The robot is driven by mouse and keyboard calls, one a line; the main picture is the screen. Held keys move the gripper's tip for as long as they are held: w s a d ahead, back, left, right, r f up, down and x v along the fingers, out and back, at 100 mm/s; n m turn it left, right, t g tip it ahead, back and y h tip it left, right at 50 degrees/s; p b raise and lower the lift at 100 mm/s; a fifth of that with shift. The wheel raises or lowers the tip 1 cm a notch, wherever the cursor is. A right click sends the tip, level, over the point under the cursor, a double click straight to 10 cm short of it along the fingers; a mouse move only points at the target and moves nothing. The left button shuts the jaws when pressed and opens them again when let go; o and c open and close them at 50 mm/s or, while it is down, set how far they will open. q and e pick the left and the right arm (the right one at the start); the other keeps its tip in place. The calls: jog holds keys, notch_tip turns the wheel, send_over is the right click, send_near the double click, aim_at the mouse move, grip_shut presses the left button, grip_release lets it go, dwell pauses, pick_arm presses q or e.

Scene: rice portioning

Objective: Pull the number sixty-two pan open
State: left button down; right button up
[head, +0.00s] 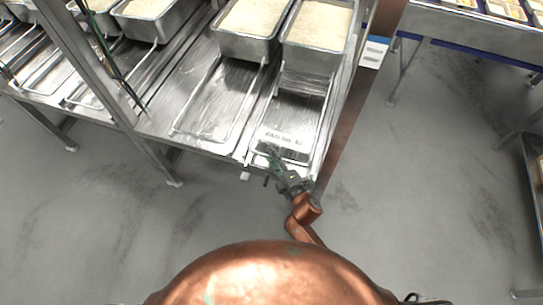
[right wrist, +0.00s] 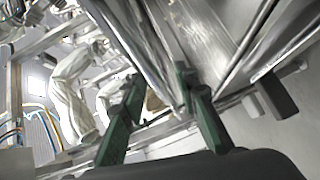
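The number sixty-two pan (head: 292,112) is a long shallow metal pan at the right end of the steel rack in the head view. A white label (head: 284,138) near its front end carries small print that seems to end in 62. My right gripper (head: 270,153) is at the pan's front edge, by the label. In the right wrist view, its two green fingers (right wrist: 157,82) stand apart, with metal edges close by. I cannot tell whether they touch the pan. My left gripper is not in view.
Deep pans of white rice (head: 318,25) stand behind, with another (head: 248,22) to the left. A neighbouring shallow pan (head: 215,105) lies to the left. A rack post (head: 88,70) rises at the left. The grey floor (head: 420,160) to the right is clear.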

grip_shut()
dwell(0.3)
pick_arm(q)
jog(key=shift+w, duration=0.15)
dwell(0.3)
